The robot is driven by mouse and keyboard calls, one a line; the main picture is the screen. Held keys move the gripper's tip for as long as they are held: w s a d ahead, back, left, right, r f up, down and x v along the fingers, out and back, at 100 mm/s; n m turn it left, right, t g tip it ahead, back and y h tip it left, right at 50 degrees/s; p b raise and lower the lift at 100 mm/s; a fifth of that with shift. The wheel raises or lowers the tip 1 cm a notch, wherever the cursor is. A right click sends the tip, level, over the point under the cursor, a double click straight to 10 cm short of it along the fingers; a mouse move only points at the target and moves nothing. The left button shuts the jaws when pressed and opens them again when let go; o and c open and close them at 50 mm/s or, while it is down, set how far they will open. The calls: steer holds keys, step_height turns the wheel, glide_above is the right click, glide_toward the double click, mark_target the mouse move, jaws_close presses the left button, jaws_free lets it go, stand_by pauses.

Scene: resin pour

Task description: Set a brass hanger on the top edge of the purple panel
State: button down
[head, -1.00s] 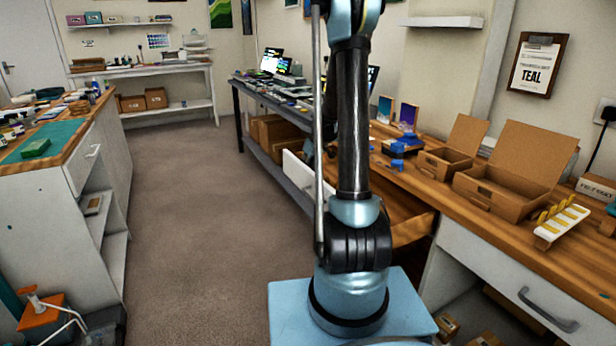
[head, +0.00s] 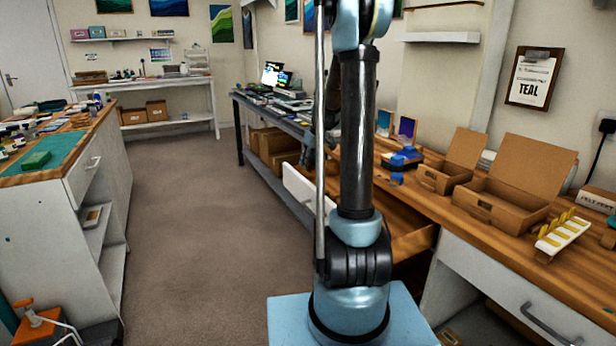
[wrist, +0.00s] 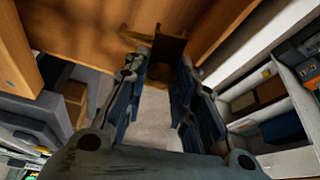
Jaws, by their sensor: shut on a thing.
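The purple panel (head: 405,131) stands upright near the back of the wooden bench, to the right of a teal-blue panel (head: 384,123). A white rack (head: 549,243) on the bench at the right holds several yellow brass-coloured hangers (head: 565,224). In the wrist view my gripper (wrist: 163,66) is closed on a small, shadowed brownish piece (wrist: 168,47), which looks like a brass hanger. Its exact shape is hard to tell. In the head view my arm hides most of the gripper. The top edge of the purple panel is in sight and looks bare.
Open cardboard boxes (head: 512,182) stand on the bench between panels and rack. Blue objects (head: 402,160) lie in front of the panels. A drawer with a white front (head: 308,189) is pulled open below the bench. The floor (head: 195,230) at the left is clear.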

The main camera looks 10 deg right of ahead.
step_height(320, 180, up, 8)
steer(key=shift+r, duration=0.2)
steer(key=shift+w+d+r, duration=0.1)
steer(key=shift+r, duration=0.2)
steer(key=w+d+r+m, duration=0.15)
steer(key=d+r, duration=0.35)
steer(key=d, duration=0.6)
steer(key=w+d+r, duration=0.3)
steer(key=d+r, duration=0.1)
steer(key=d, duration=0.6)
steer(key=w+d+r, duration=0.2)
steer(key=d+r, duration=0.3)
steer(key=d, duration=0.6)
steer(key=s+d+r, duration=0.2)
steer(key=d, duration=0.4)
steer(key=s+d+r, duration=0.2)
steer(key=d+r, duration=0.1)
steer(key=d, duration=0.3)
steer(key=shift+m+h, duration=0.35)
steer(key=shift+h, duration=0.05)
steer(key=shift+w+d+f, duration=0.1)
steer(key=shift+w+f, duration=0.05)
steer(key=shift+f, duration=1.6)
steer(key=shift+w+d+f, duration=0.1)
steer(key=shift+f, duration=1.6)
steer(key=shift+s+f, duration=0.1)
steer(key=shift+f, duration=1)
steer(key=c, duration=1.2)
jaws_free()
steer(key=shift+c, duration=0.2)
